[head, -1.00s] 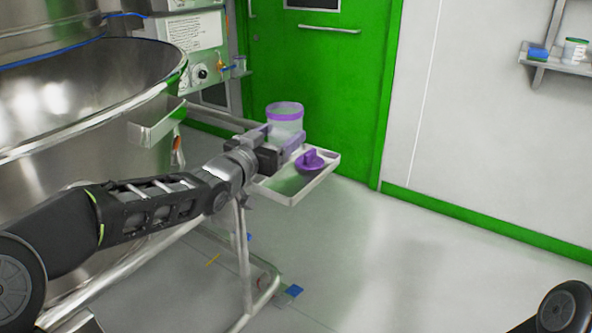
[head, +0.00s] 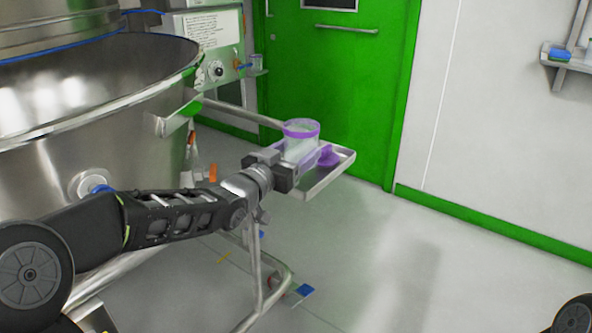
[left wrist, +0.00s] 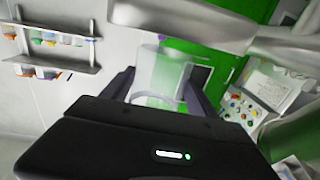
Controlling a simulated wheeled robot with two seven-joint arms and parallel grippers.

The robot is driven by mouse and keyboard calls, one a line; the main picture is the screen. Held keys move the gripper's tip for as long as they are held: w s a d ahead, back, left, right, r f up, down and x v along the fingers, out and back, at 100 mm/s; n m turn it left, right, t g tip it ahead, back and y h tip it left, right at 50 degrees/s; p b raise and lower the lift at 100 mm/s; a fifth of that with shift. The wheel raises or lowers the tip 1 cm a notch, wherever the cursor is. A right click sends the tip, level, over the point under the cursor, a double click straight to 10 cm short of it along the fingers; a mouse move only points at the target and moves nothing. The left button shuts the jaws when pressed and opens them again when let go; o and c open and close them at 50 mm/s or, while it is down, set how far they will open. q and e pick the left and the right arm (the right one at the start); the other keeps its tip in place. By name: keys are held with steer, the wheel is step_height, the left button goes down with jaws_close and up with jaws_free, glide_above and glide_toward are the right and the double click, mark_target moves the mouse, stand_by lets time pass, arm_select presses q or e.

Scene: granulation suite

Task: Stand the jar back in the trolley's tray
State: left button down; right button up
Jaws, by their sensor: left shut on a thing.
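The jar (head: 300,146) is clear with a purple band near its top and stands upright. My left gripper (head: 290,168) is shut on it, and the jar is at the tray's near left part. Whether its base touches the tray (head: 336,177) is hidden by the gripper. A purple lid-like piece with a knob (head: 328,157) lies in the tray, just right of the jar. In the left wrist view the jar (left wrist: 160,72) shows pale and see-through between the two fingers. My right gripper is out of view.
The tray is carried on a tubular metal trolley frame (head: 255,262). A large steel vessel (head: 95,130) stands at the left, close to my arm. A green door (head: 340,90) is behind the tray. The floor to the right is clear.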

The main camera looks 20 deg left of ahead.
arm_select(q)
step_height(320, 180, down, 4)
steer(key=shift+f+b, duration=0.2)
steer(key=shift+b, duration=0.55)
steer(key=shift+f, duration=0.2)
steer(key=shift+c, duration=1.1)
jaws_free()
steer(key=shift+r, duration=0.1)
steer(key=shift+r, duration=0.1)
steer(key=shift+s+a, duration=0.1)
steer(key=shift+s, duration=0.1)
steer(key=p+v, duration=0.2)
steer(key=v, duration=0.9)
steer(key=shift+s+p, duration=0.35)
